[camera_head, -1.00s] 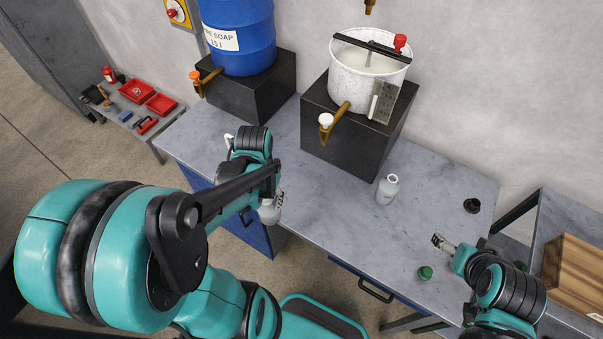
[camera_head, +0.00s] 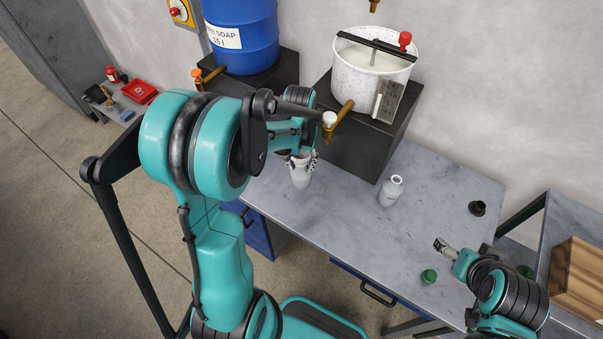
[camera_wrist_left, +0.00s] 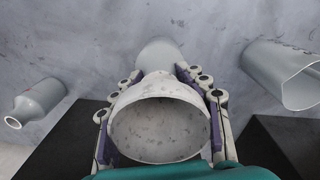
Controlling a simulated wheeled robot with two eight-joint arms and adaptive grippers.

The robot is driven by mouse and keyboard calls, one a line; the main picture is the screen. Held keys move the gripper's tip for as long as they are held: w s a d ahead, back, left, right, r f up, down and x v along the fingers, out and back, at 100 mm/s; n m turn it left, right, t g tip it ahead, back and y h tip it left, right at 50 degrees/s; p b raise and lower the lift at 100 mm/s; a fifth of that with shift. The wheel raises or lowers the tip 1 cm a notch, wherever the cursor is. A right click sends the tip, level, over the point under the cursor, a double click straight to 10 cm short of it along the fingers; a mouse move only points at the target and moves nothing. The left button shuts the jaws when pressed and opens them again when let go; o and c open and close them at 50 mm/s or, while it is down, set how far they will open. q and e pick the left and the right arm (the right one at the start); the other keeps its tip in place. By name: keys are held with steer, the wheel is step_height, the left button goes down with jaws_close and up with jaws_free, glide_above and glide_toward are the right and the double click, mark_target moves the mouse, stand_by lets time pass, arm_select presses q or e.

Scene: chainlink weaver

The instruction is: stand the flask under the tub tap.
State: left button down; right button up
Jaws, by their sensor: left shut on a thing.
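My left gripper (camera_head: 302,158) is shut on a pale grey wide-mouthed vessel (camera_head: 300,176), upright near the table's front edge, below and left of the tub's brass tap (camera_head: 343,110) with its white knob. In the left wrist view the fingers grip both sides of this vessel (camera_wrist_left: 160,133). I cannot tell whether its base touches the table. The white tub (camera_head: 350,76) sits on a black block. A necked bottle (camera_head: 391,192) stands apart to the right and also shows in the left wrist view (camera_wrist_left: 38,102). I cannot tell which is the flask. My right gripper (camera_head: 442,245) is low at the right, holding nothing visible.
A blue soap drum (camera_head: 243,40) with an orange-knobbed tap (camera_head: 198,76) stands left. A green cap (camera_head: 428,276) and black ring (camera_head: 477,208) lie on the grey table (camera_head: 440,195). A pale open cylinder (camera_wrist_left: 285,75) shows in the left wrist view.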

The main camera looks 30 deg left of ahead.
mark_target(301, 174)
arm_select(q)
step_height(301, 174, down, 5)
steer(key=shift+w+f+b, duration=0.1)
steer(key=shift+b, duration=0.6)
steer(key=shift+w, duration=0.15)
steer(key=shift+f, duration=0.1)
steer(key=shift+f, duration=0.15)
steer(key=c, duration=0.7)
jaws_free()
